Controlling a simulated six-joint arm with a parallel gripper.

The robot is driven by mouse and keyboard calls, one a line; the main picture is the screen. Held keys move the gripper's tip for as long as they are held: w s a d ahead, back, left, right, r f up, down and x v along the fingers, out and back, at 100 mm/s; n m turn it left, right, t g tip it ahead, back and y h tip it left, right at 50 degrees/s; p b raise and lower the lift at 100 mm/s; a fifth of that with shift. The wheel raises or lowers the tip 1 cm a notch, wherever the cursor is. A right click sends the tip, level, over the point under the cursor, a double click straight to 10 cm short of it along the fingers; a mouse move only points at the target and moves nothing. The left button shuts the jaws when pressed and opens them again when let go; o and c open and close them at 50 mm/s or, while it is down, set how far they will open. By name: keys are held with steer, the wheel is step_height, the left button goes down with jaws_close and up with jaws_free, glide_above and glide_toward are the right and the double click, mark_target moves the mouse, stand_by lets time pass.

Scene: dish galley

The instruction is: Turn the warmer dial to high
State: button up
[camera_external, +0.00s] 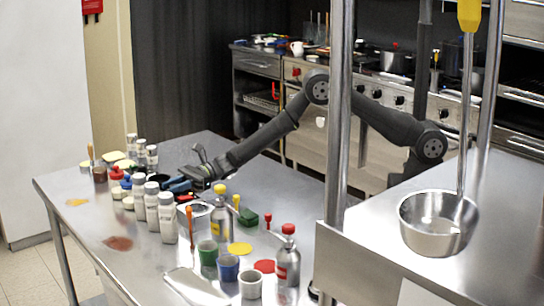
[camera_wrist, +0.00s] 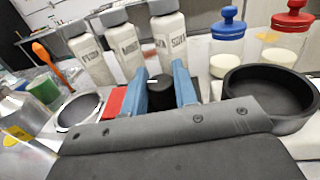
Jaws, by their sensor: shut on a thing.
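A black round dial (camera_wrist: 160,90) stands between the two blue fingers of my gripper (camera_wrist: 161,78) in the wrist view. The fingers are shut on its sides. A short white line shows on top of the dial, lying roughly crosswise towards the left finger. A red patch (camera_wrist: 113,104) lies just left of the left finger. The rest of the warmer's face is mostly hidden by the fingers and the gripper body. In the external view my gripper (camera_external: 187,184) is low over the table among the bottles, and the dial cannot be made out there.
Several white labelled bottles (camera_wrist: 125,45) stand just beyond the dial. A black round pan (camera_wrist: 268,92) is close on the right, with blue-lidded (camera_wrist: 228,40) and red-lidded (camera_wrist: 290,30) jars behind it. A metal bowl (camera_wrist: 78,112) is on the left. The table's left front (camera_external: 75,240) has free room.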

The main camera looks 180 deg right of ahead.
steer(key=shift+m+g+h, duration=0.5)
steer(key=shift+h, duration=0.1)
steer(key=o, duration=0.9)
steer(key=shift+o, duration=0.2)
steer(key=v, duration=1.7)
steer(key=shift+s+a+r, duration=0.1)
steer(key=shift+s+a, duration=0.05)
steer(key=shift+o, duration=0.2)
